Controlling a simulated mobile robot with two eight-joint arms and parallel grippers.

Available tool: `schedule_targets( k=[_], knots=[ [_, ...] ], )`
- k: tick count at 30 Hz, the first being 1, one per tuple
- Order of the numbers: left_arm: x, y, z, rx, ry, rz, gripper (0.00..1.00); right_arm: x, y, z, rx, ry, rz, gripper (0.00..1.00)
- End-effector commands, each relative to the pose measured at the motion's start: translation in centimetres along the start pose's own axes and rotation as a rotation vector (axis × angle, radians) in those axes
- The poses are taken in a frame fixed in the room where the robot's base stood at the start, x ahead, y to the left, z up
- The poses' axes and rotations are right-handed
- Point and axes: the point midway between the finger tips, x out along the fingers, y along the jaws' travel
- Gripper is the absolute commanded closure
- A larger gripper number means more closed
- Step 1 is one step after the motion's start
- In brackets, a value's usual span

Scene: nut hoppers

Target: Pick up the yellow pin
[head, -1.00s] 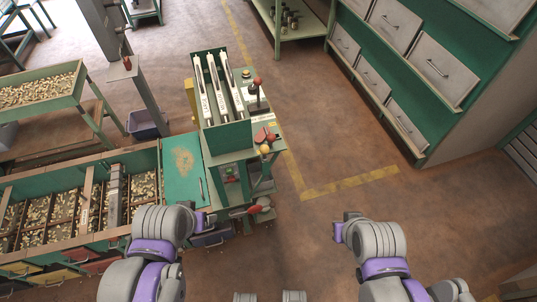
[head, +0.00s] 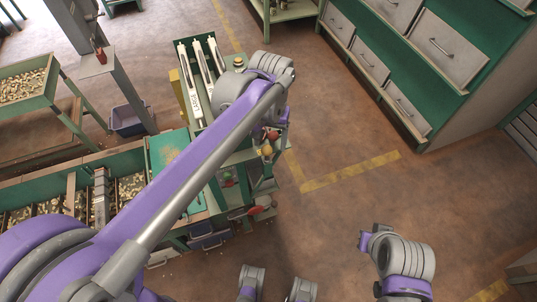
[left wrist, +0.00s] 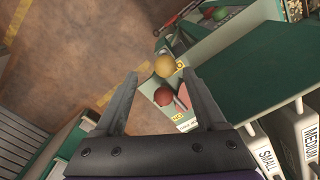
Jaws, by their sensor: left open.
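The yellow pin shows a round yellow head (left wrist: 165,66) in the left wrist view, beside a red ball (left wrist: 163,97). In the head view the yellow head (head: 266,150) sits at the front of the hopper stand, below my left forearm. My left gripper (left wrist: 160,74) is open, its two dark fingers spread. The yellow head appears between the fingertips in the picture, and I see no contact. The pin's shaft is hidden. In the head view my left arm covers the gripper's fingers. My right arm is at the lower right; its gripper fingers do not show.
Tilted white chutes (head: 190,95) stand left of my left wrist; the wrist view shows SMALL and MEDIUM labels. A green panel (left wrist: 250,70) is right of the fingers. Nut bins (head: 130,190) lie at left, a drawer cabinet (head: 440,70) at right. The floor between is clear.

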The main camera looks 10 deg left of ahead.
Motion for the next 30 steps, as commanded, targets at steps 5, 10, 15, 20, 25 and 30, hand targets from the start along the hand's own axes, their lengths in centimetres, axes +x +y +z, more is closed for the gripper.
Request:
schedule_targets(
  k=[5, 10, 15, 20, 25, 30],
  knots=[
    [1.4, -0.1, 0.1, 0.0, 0.001, 0.0, 0.27, 0.1, 0.0, 0.1, 0.0, -0.001, 0.0, 1.0],
    [3.7, -0.6, 0.4, -0.002, 0.001, 0.0, 0.27, 0.3, 0.0, 0.2, 0.0, -0.001, 0.0, 1.0],
    [5.8, -0.7, 0.5, -0.001, 0.001, 0.0, 0.27, 0.5, 0.0, 0.3, 0.0, -0.002, 0.0, 1.0],
    [6.2, -0.7, 0.5, 0.0, 0.001, 0.0, 0.27, 0.6, 0.0, 0.3, 0.0, -0.002, 0.0, 1.0],
    [6.2, -0.7, 0.5, 0.0, 0.001, 0.0, 0.34, 0.5, 0.0, 0.3, 0.0, -0.002, 0.0, 1.0],
    [6.2, -0.7, 0.5, 0.0, 0.001, 0.0, 0.65, 0.5, 0.0, 0.3, 0.0, -0.002, 0.0, 1.0]
  ],
)
